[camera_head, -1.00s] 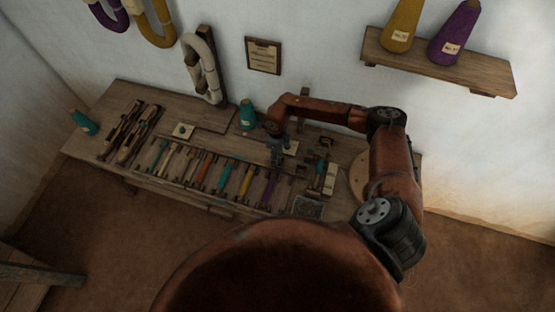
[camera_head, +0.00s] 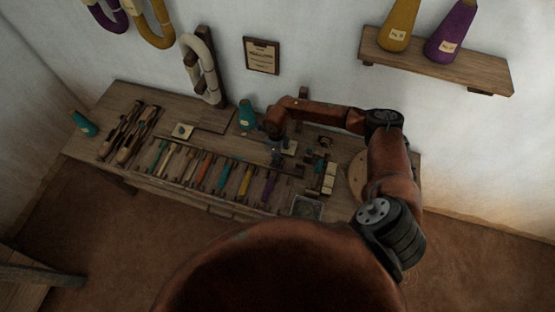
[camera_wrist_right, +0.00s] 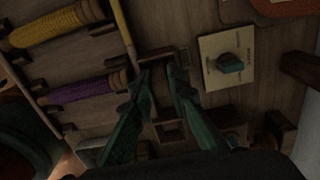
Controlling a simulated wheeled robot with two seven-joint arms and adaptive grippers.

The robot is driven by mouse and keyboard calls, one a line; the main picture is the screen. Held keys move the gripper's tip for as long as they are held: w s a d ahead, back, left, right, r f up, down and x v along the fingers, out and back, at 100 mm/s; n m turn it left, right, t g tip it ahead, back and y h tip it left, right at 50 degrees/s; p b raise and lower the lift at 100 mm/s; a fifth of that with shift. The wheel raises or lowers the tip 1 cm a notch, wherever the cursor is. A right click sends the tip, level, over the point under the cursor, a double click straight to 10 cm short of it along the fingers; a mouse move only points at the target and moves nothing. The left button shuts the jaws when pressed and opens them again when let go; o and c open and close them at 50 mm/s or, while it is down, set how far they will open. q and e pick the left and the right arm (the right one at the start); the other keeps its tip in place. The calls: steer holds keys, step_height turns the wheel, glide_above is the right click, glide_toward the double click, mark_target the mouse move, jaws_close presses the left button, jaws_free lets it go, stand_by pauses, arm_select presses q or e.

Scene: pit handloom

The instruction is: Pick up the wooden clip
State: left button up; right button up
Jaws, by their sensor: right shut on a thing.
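The wooden clip (camera_wrist_right: 161,92) is a small brown piece between the fingers of my right gripper in the right wrist view. My right gripper (camera_wrist_right: 158,73) is shut on it, with one teal finger on each side. In the head view my right gripper (camera_head: 277,156) is small and dark over the back right part of the bench, so the clip cannot be made out there. Whether the clip touches the bench is unclear. My left gripper is not in view.
The bench (camera_head: 100,98) holds a row of coloured bobbins; a yellow one (camera_wrist_right: 48,25) and a purple one (camera_wrist_right: 88,88) lie left of the gripper. A pale card with a teal knob (camera_wrist_right: 230,64) lies to the right. A teal cone (camera_head: 247,115) stands behind.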

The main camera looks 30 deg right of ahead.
steer(key=shift+r, duration=0.65)
steer(key=s+a+r+p, duration=0.1)
steer(key=s+r, duration=1)
steer(key=s, duration=0.3)
steer(key=shift+r, duration=0.35)
